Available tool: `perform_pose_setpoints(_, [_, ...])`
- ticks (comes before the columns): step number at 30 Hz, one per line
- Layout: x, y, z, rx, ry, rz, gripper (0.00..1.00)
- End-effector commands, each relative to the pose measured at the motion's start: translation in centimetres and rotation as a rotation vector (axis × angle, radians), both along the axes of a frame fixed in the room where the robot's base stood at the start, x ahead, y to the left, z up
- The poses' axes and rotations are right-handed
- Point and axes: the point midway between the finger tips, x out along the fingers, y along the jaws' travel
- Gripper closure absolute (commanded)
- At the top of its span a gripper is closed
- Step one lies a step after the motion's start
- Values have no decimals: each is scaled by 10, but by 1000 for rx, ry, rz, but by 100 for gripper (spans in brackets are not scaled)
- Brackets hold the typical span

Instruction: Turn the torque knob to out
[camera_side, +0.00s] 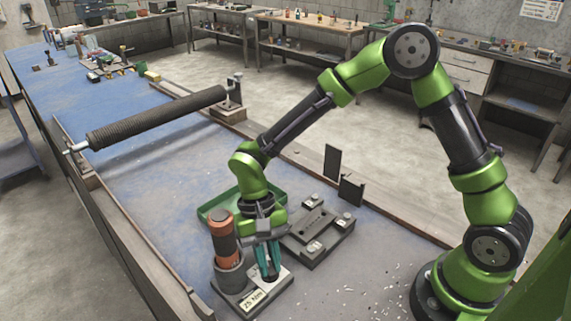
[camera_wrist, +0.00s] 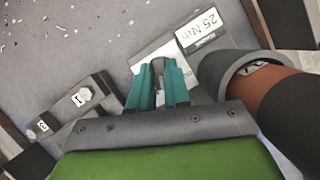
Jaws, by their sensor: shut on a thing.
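My gripper (camera_side: 268,274) points down over a metal base block (camera_side: 284,284) with a "25 Nm" label (camera_side: 254,301) on its front. In the wrist view its teal fingers (camera_wrist: 158,82) are closed around a small dark knob (camera_wrist: 158,66) on that block. The fingers hide most of the knob, so I cannot read its setting. The "25 Nm" label also shows in the wrist view (camera_wrist: 203,27), upside down. An orange and black cylindrical handle (camera_side: 222,232) stands upright in a grey cup (camera_side: 231,276) on the block, close beside my fingers.
A grey plate with numbered fittings (camera_side: 315,236) lies to the right of the block. A green tray (camera_side: 208,210) sits behind my gripper. A long dark roller (camera_side: 160,116) spans the bench farther back. Wooden rails edge the blue-grey bench. Small metal chips lie at front right.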

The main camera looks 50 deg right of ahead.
Motion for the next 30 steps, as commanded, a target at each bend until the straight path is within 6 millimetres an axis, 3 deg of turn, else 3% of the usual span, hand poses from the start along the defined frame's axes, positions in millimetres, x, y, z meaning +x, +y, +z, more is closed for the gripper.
perform_pose_setpoints(9, [1,1,1,0,-3,120,100])
perform_pose_setpoints(25, [2,1,1,1,-3,140,100])
perform_pose_setpoints(26, [2,1,1,1,-3,140,79])
perform_pose_setpoints(30, [1,1,1,1,-3,140,57])
